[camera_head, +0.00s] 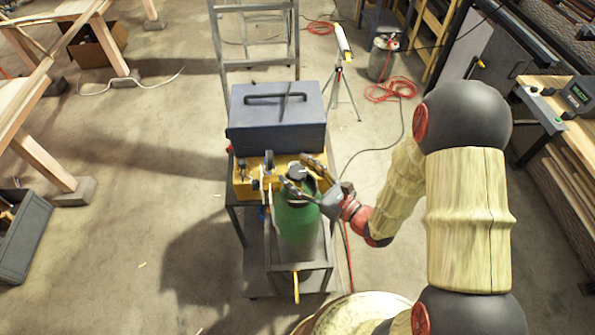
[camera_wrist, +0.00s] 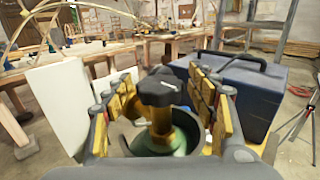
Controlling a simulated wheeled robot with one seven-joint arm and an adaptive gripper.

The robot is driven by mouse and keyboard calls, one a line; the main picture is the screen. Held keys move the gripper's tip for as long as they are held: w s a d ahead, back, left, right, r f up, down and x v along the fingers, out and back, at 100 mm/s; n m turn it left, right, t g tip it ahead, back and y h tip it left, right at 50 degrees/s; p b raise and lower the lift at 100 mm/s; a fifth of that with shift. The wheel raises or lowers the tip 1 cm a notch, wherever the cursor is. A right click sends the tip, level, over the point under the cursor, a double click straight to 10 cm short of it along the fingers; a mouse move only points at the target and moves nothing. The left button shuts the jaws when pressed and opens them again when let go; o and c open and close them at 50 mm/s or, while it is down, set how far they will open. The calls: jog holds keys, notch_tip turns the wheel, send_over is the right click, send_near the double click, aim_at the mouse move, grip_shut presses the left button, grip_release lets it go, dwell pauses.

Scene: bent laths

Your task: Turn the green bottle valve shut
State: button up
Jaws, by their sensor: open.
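The green bottle (camera_head: 298,222) stands upright in the lower front of a cart. Its valve has a black lobed knob (camera_wrist: 158,88) with a white mark, on a brass stem (camera_wrist: 161,122). In the head view the knob (camera_head: 297,171) shows partly behind my gripper. My gripper (camera_head: 304,175) is open at the top of the bottle. In the wrist view its two yellow-padded fingers (camera_wrist: 166,92) stand on either side of the knob, with visible gaps. The green bottle's top (camera_wrist: 178,150) shows below the stem.
A dark blue toolbox (camera_head: 277,112) sits on the cart (camera_head: 328,268) just behind the bottle, close to my gripper. A stepladder (camera_head: 224,62) stands behind it. A tripod lamp (camera_head: 342,60) and red hose (camera_head: 391,90) are farther back. Floor left of the cart is clear.

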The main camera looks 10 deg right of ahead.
jog(key=v, duration=1.2)
dwell(0.3)
dwell(0.4)
